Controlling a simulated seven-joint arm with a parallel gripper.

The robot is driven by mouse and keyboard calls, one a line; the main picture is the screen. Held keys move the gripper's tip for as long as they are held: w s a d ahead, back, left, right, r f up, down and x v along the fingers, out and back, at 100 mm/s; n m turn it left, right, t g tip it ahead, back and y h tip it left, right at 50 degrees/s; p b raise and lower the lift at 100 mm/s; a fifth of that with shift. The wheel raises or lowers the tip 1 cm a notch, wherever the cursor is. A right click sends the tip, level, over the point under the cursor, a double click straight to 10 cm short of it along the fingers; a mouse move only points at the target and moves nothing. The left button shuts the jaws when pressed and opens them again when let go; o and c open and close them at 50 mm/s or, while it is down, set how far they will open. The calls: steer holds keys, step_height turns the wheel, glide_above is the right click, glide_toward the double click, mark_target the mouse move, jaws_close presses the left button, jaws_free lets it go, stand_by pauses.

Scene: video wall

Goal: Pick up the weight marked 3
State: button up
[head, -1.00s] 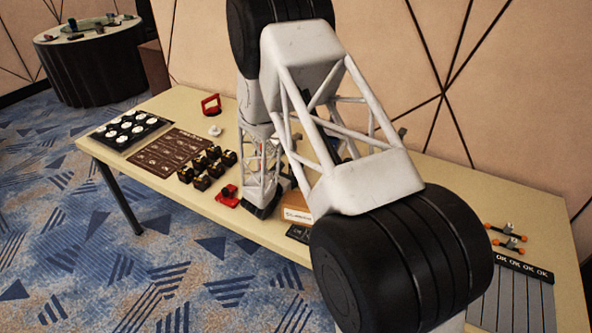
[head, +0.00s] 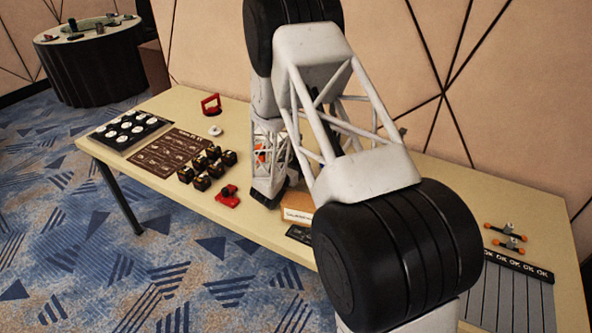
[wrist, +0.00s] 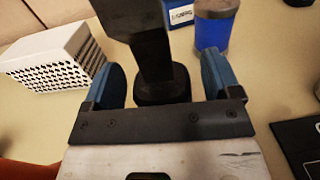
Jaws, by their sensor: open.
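I cannot make out a 3 on anything in either view, so I cannot tell which thing is the weight. Several small black blocks with brassy parts (head: 207,165) stand in rows on the table in the head view. My gripper (wrist: 163,84) shows in the wrist view, with its two blue-padded fingers apart. A dark post with a round base (wrist: 160,80) shows between and beyond the fingers; I cannot tell whether they touch it. In the head view my arm hides the middle of the table, and the fingers cannot be made out.
A white perforated box (wrist: 55,62) lies left of the fingers, and a blue can (wrist: 215,28) and blue box (wrist: 182,12) lie beyond. The head view shows a brown mat (head: 168,150), a tray of white discs (head: 98,136), a red stand (head: 227,198) and a cardboard box (head: 298,207).

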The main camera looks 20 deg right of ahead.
stand_by(0.4)
jaws_close()
stand_by(0.4)
